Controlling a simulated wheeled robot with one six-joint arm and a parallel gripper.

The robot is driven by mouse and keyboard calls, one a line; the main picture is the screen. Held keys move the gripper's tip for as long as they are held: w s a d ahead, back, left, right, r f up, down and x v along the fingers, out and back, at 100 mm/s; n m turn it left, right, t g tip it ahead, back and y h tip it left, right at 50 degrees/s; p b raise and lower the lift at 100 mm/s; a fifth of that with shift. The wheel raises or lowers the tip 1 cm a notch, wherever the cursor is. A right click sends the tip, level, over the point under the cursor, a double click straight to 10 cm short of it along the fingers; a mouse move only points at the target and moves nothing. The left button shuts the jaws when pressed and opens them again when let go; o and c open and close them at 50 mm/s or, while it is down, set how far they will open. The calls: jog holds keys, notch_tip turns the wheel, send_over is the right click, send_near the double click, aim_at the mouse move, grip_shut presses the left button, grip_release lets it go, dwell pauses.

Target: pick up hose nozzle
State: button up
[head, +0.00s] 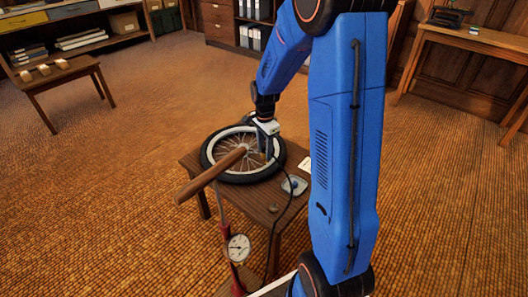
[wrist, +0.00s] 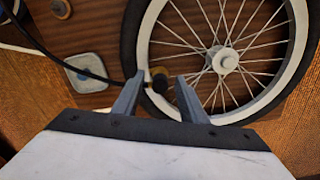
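The hose nozzle (wrist: 158,77), a small brass-coloured piece with a dark end, lies by the wheel's rim in the wrist view. A thin black hose (wrist: 75,65) runs to it from the upper left. My gripper (wrist: 163,80) is open, with one finger on each side of the nozzle and a visible gap on the right. Whether the left finger touches it I cannot tell. In the head view my gripper (head: 266,151) points down over the wheel (head: 208,150), and the nozzle is mostly hidden there.
The spoked wheel with a black tyre lies flat on a small wooden table (head: 258,198). A pale box with a blue spot (head: 294,186) sits beside it. A floor pump with a gauge (head: 238,247) and a wooden handle (head: 210,175) stands in front. Open floor lies left.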

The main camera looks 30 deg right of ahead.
grip_shut()
jog(key=shift+r, duration=0.15)
notch_tip(320, 180, up, 10)
jog(key=shift+f, duration=0.1)
dwell(0.4)
